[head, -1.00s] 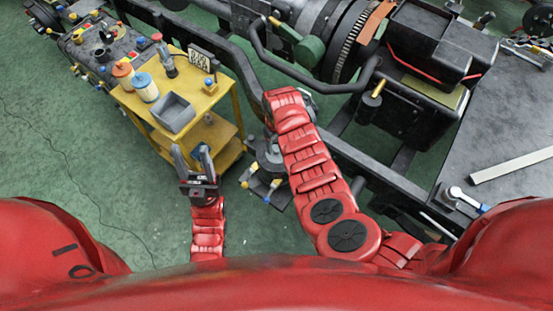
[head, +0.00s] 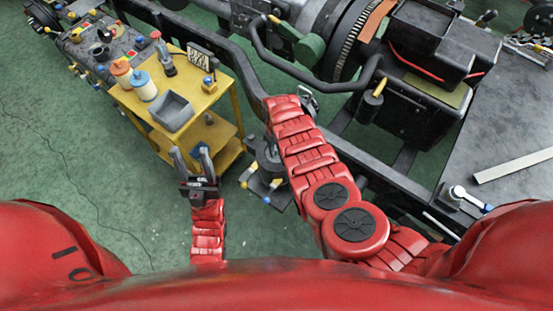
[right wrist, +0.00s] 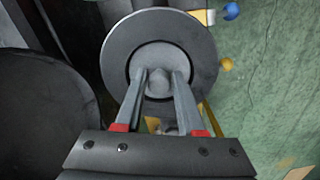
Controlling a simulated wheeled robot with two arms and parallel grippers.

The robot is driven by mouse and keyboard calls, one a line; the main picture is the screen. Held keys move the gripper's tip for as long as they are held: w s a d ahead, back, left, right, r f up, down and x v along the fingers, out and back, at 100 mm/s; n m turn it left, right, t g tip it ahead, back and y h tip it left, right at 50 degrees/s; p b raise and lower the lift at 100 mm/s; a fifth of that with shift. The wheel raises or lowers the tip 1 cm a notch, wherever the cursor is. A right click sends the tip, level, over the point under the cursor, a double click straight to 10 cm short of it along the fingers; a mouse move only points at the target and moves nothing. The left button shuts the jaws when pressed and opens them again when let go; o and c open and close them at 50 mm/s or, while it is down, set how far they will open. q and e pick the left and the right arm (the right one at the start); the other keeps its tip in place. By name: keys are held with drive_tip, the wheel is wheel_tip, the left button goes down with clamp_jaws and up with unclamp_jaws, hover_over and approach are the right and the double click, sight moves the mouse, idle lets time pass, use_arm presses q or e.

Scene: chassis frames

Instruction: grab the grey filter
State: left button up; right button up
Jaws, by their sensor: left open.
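The grey filter shows in the right wrist view as a round grey disc (right wrist: 196,62) with a wide rim and a central knob. In the head view a grey round body (head: 270,152), apparently the same filter, is low beside my right forearm and partly hidden by it. My right gripper (right wrist: 160,76) has its two fingertips on either side of the knob; I cannot tell whether they press on it. In the head view the right fingers are hidden behind the arm. My left gripper (head: 194,157) is open and empty in front of the yellow cart.
The yellow cart (head: 222,93) holds a grey bin (head: 171,111), orange-topped and blue-topped canisters, and small tools. The dark chassis frame (head: 245,75) runs diagonally past the right hand. A grey table (head: 500,125) is at right. Green floor is clear at left.

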clamp_jaws()
idle(1.1)
